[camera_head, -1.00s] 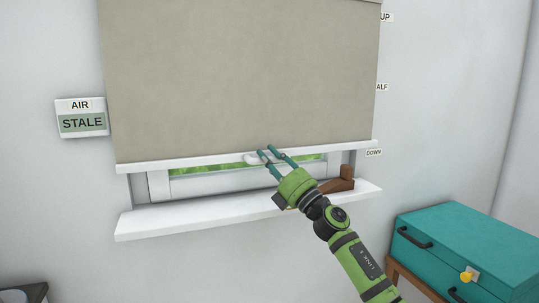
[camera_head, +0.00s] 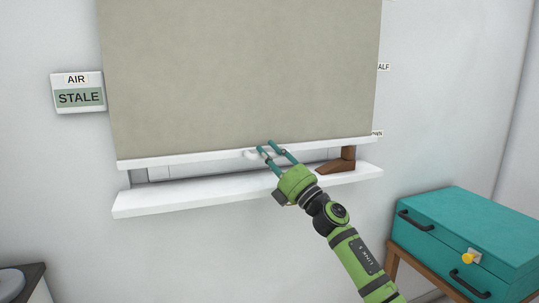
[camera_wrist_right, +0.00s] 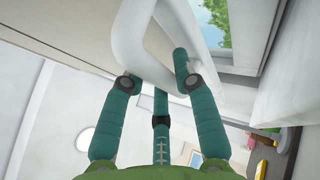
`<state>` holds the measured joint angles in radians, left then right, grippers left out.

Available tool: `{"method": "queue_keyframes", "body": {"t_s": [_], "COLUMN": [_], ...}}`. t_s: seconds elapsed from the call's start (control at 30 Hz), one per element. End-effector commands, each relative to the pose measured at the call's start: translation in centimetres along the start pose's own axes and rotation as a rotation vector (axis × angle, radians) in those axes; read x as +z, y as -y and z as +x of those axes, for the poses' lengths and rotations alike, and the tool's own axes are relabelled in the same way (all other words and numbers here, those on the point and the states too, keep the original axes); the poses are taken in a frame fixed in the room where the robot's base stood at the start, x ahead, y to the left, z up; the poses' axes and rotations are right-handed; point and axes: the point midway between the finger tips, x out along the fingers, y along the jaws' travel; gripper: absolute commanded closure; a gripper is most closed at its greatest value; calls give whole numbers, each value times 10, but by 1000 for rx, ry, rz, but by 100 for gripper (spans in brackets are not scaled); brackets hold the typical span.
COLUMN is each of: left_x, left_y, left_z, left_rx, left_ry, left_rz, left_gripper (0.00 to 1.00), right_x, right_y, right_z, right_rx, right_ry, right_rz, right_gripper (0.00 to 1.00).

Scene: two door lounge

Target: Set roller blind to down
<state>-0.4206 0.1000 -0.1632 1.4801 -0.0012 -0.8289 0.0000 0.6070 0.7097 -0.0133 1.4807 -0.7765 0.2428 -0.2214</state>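The beige roller blind (camera_head: 240,80) hangs over most of the window. Its white bottom bar (camera_head: 200,157) is a short way above the white sill (camera_head: 220,193), about level with the DOWN label (camera_head: 377,133), which is partly hidden. My right gripper (camera_head: 268,150) is at a white pull handle (camera_head: 250,154) on the bar. In the right wrist view the handle (camera_wrist_right: 128,40) is a loop passing between the teal fingers (camera_wrist_right: 158,82), which seem closed on it; exact contact is hard to see. My left gripper is not in view.
A brown boot-shaped object (camera_head: 338,166) stands on the sill's right end, beside my gripper. An AIR sign (camera_head: 78,92) reading STALE is on the left wall. A teal drawer box (camera_head: 465,235) stands at lower right. A dark-topped surface (camera_head: 20,285) is at lower left.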

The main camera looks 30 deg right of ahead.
Motion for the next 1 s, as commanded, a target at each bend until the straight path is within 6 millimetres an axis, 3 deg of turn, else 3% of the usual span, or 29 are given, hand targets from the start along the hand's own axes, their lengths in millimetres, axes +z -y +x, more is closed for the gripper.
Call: {"method": "queue_keyframes", "body": {"t_s": [0.47, 1.0], "left_x": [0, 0], "left_y": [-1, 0], "left_z": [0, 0], "left_rx": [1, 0], "left_ry": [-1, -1], "left_rz": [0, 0], "left_gripper": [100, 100], "right_x": [-1, -1], "right_y": [2, 3], "right_z": [-9, -99], "right_rx": [-3, -6], "right_ry": [-1, -2], "right_rz": [2, 2], "right_gripper": [63, 63]}}
